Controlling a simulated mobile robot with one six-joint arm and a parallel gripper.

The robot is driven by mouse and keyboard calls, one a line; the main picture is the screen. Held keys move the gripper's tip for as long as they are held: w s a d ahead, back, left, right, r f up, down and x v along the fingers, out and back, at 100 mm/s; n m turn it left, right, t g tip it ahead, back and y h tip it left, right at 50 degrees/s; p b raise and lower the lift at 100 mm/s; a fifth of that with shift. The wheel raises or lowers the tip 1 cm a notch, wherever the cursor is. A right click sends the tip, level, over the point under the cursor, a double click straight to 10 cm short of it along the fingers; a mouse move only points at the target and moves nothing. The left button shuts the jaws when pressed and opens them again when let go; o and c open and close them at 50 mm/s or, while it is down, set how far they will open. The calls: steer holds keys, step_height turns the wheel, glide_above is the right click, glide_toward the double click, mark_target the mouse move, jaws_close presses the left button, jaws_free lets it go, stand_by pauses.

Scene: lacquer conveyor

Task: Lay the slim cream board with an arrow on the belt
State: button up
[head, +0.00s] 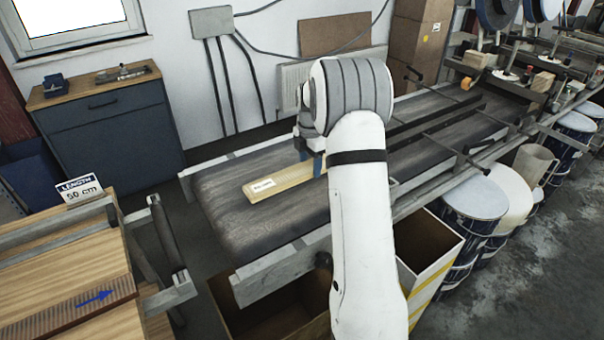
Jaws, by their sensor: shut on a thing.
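A slim cream board (285,181) lies along the dark conveyor belt (240,215), resting on it or just above it; I cannot tell which. A small white label shows near its left end. No arrow shows on its visible part, and my arm hides its right end. My gripper (311,160) is shut on the board, near the part where my arm covers it. The fingers are partly hidden behind my wrist.
A wooden table (60,270) at the left bears a ribbed brown strip with a blue arrow (95,298) and a "LENGTH 50 cm" sign (81,190). Open boxes (430,245) stand below the belt. Drums (475,205) line its right side. The belt's near left end is clear.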

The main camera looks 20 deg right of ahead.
mark_target(311, 166)
steer(key=shift+s+d+f, duration=0.1)
steer(key=shift+f, duration=1.7)
steer(key=o, duration=1.2)
steer(key=shift+f, duration=0.15)
